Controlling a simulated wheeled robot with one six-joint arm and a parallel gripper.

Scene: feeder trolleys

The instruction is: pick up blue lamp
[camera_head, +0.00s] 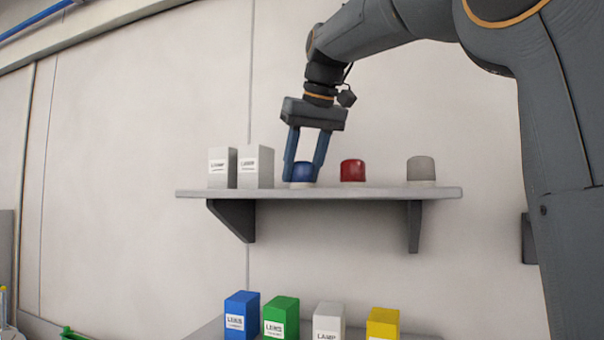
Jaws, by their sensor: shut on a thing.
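The blue lamp (303,173) is a small domed cap on a pale base, on the grey wall shelf (330,194). My gripper (303,172) reaches down from above with its two blue-grey fingers on either side of the lamp, shut on it. The lamp is upright and appears to be at shelf level; I cannot tell whether it is clear of the surface. The fingers hide part of its sides.
A red lamp (353,170) stands just right of my gripper, and a grey lamp (421,169) farther right. Two white boxes (256,168) stand close on the left. Blue (241,315), green (281,317), white (328,322) and yellow (382,324) boxes stand below.

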